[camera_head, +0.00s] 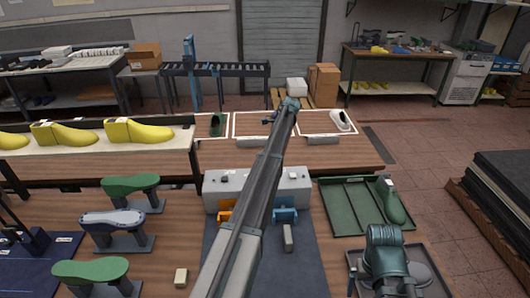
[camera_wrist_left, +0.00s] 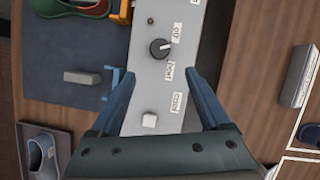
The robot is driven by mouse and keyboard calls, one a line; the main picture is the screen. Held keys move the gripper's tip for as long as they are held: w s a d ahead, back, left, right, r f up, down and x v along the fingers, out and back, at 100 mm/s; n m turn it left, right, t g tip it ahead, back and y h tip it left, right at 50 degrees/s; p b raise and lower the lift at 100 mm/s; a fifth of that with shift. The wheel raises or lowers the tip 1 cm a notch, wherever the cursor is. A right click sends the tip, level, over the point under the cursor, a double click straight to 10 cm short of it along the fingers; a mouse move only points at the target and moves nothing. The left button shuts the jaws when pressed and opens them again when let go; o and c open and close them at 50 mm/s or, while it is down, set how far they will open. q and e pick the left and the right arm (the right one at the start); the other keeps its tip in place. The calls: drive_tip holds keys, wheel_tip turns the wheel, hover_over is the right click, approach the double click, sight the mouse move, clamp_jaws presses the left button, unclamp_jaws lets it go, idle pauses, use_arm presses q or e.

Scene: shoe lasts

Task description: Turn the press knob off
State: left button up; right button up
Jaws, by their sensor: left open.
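The press (camera_head: 299,186) is a long pale grey box across the middle of the bench. In the left wrist view its panel (camera_wrist_left: 146,88) carries a round black knob (camera_wrist_left: 160,48) with a light mark on the right side. An "off" label is beside it, with other labels further along. I cannot tell the exact setting. In the head view my left arm hides the knob. My left gripper (camera_wrist_left: 161,98) is open, its blue fingers apart over the panel, the knob beyond their tips and nothing between them.
A white button (camera_wrist_left: 149,120) sits on the panel. Blue clamps (camera_head: 285,215) stand at the press front, near a grey block (camera_head: 288,238) on a dark mat. A green tray (camera_head: 352,208) is to the right. Green lasts (camera_head: 131,185) stand left; yellow lasts (camera_head: 138,131) stand behind.

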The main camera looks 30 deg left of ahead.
use_arm(q)
drive_tip(key=shift+p+v, duration=0.45)
drive_tip(key=shift+v, duration=0.6)
use_arm(e)
drive_tip(key=shift+w+a+r, duration=0.15)
drive_tip(key=shift+a+r, duration=0.05)
drive_tip(key=shift+r, duration=0.75)
